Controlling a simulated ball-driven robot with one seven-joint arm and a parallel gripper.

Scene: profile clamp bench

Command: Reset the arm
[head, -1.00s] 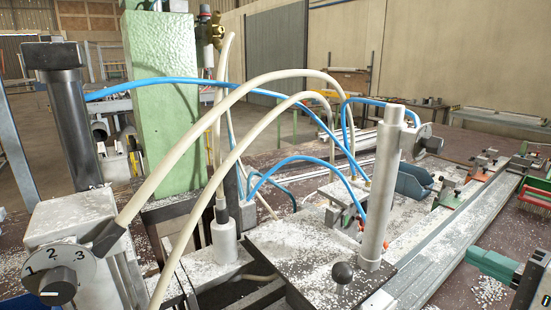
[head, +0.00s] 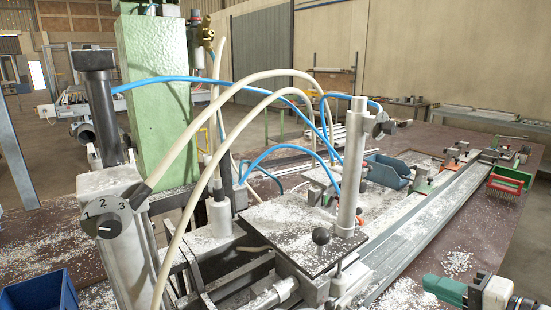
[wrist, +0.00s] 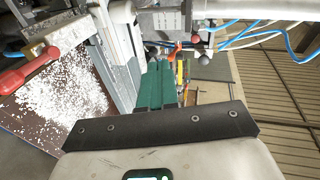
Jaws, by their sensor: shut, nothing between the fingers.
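My gripper (head: 428,284) is at the lower right of the head view, with its teal fingers pointing left. It is shut and empty, above the brown bench top near a pile of white chips (head: 457,262). In the wrist view the teal fingers (wrist: 157,66) lie side by side at the centre, beyond the dark bolted plate. The picture edge cuts off most of my arm in the head view.
The clamp bench has a long metal rail (head: 430,225), a green column (head: 158,105), an upright steel post (head: 352,165) and looping hoses. A blue bin (head: 40,295) is at lower left.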

